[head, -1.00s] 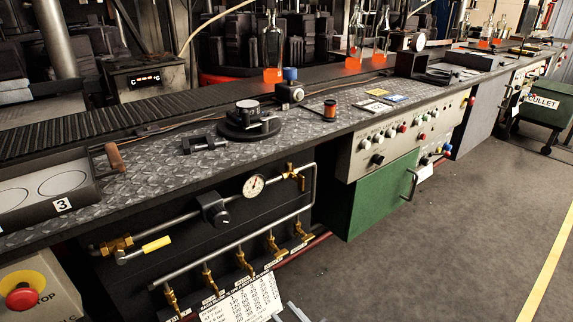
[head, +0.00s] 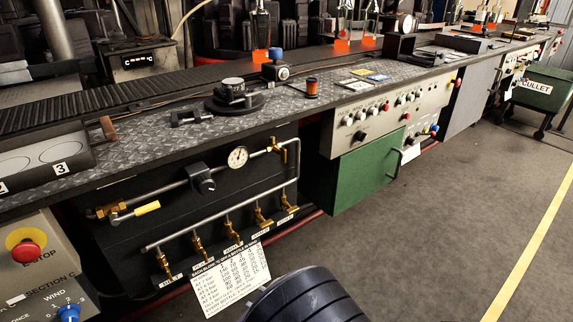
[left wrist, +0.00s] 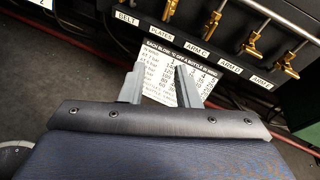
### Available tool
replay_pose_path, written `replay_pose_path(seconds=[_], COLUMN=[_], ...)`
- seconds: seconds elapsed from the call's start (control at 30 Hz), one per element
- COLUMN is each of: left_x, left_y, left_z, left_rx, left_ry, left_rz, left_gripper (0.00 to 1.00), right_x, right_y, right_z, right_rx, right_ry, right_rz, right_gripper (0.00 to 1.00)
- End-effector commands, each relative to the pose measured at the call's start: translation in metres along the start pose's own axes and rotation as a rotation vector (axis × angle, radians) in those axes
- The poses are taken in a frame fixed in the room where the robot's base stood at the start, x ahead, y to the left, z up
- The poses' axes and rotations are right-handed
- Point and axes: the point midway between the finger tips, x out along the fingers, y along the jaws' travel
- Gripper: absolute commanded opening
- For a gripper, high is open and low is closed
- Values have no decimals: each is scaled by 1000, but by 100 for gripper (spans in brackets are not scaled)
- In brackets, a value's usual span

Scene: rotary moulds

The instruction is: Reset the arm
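My left gripper (left wrist: 160,70) shows in the left wrist view, with two grey fingers set apart. Nothing is held between them; a printed card (left wrist: 170,65) is visible behind the fingers. In the head view a dark ribbed part of my arm rises at the bottom centre, in front of the bench; the gripper's fingers cannot be made out there. My right gripper is in neither view.
Below are pipes with brass valves (head: 199,246), a pressure gauge (head: 238,157) and a green cabinet (head: 362,178). An E-stop (head: 26,252) is at lower left. Open floor (head: 440,230) lies right.

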Motion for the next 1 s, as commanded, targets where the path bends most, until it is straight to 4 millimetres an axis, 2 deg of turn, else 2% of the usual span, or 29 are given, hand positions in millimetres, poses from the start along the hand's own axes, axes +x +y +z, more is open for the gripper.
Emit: replay_pose_path(seconds=[0.27, 0.43, 0.6, 0.7, 0.83, 1.0], left_x=[29, 39, 34, 27, 16, 4], left_y=[47, 95, 135, 153, 170, 181], left_z=[30, 56, 81, 96, 116, 136], left_rx=[-231, -507, -845, -1063, -1360, -1675], left_ry=[244, 468, 672, 773, 880, 965], left_rz=[332, 646, 936, 1077, 1221, 1317], left_gripper=[29, 29, 29, 29, 29, 29], right_x=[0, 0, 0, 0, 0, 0], right_y=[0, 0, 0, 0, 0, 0], right_z=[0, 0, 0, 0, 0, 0], right_rx=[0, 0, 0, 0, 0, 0], right_ry=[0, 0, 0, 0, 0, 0], right_rz=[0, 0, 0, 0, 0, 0], right_gripper=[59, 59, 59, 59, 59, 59])
